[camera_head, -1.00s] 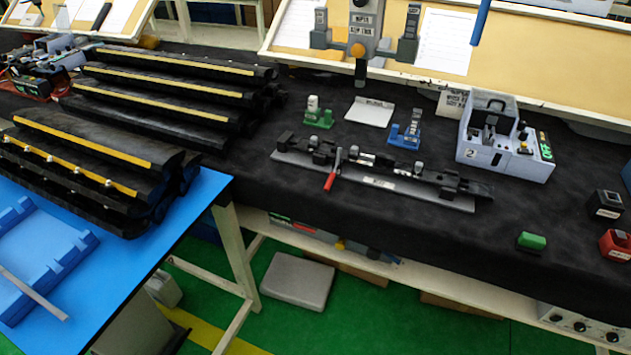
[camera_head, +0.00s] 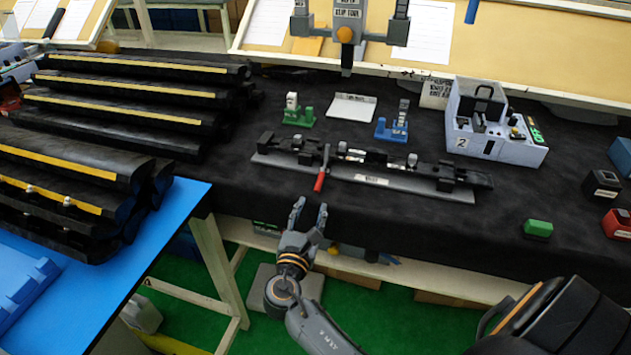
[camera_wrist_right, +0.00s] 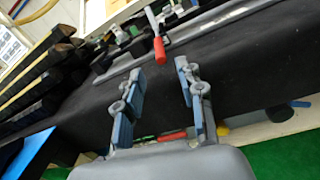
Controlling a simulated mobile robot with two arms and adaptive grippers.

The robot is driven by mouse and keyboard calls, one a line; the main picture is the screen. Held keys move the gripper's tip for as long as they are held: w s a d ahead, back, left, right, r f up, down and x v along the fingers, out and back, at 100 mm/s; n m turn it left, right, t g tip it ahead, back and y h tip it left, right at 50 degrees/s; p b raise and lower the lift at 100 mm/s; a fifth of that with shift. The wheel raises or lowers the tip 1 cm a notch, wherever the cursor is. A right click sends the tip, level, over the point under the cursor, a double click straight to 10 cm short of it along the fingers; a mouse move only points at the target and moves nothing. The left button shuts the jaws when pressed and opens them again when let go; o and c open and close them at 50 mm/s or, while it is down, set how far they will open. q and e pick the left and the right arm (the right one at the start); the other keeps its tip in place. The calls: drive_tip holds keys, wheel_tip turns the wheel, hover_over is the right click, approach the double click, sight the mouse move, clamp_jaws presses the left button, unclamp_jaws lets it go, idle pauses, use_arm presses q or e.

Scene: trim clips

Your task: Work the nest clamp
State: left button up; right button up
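The nest clamp is a metal lever with a red handle (camera_head: 320,181) on a long grey fixture plate (camera_head: 365,179) that lies on the black bench. Its lever stands up from the plate and the red grip hangs over the plate's front edge. My right gripper (camera_head: 312,208) is in front of and below the handle, apart from it, open and empty. In the right wrist view the red handle (camera_wrist_right: 159,50) shows beyond and between the two spread fingers (camera_wrist_right: 160,85). My left gripper is not in view.
A green block fixture (camera_head: 298,115) and a blue one (camera_head: 391,130) stand behind the plate. A grey tester box (camera_head: 495,140) marked 2 is at right. Black trim parts (camera_head: 130,92) are stacked at left. A green block (camera_head: 538,228) sits near the front edge.

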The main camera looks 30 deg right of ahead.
sight(318, 188)
drive_tip(key=p+x, duration=0.1)
drive_tip(key=x, duration=0.9)
drive_tip(key=shift+w+d+f, duration=0.1)
drive_tip(key=shift+w+d, duration=0.1)
drive_tip(key=shift+w, duration=0.15)
clamp_jaws()
